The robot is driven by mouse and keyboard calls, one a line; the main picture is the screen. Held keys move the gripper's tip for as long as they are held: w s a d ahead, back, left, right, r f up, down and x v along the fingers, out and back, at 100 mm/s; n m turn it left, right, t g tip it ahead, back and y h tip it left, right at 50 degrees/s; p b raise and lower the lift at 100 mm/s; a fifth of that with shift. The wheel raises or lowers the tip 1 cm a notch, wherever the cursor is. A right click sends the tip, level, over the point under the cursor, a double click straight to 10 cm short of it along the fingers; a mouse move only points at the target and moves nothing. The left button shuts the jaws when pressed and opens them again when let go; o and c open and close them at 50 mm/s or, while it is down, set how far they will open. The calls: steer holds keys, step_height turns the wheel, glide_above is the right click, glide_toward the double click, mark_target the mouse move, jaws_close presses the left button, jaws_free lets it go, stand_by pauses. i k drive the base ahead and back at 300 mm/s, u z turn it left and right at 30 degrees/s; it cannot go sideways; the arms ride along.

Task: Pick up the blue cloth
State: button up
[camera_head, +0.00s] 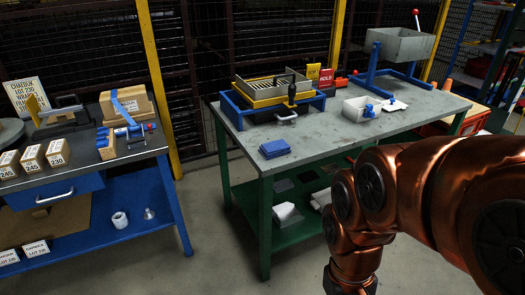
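The blue cloth (274,149) lies folded and flat on the grey top of the green-legged table (330,140), close to the table's front left edge. Nothing lies on it, and clear tabletop surrounds it. My copper-coloured arm fills the lower right of the view, in front of the table's right part. The arm bends down toward the floor at the bottom edge. My gripper is not visible, so its state and distance from the cloth do not show.
Behind the cloth stands a blue and yellow fixture (262,97). A white bin (361,108) with blue parts and a raised grey hopper (398,45) are further right. A blue bench (100,215) with boxes stands left, across a floor gap.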

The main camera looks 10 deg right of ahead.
mark_target(277, 149)
steer(key=u, duration=4.3)
steer(key=k, duration=1.2)
steer(key=z, duration=2.05)
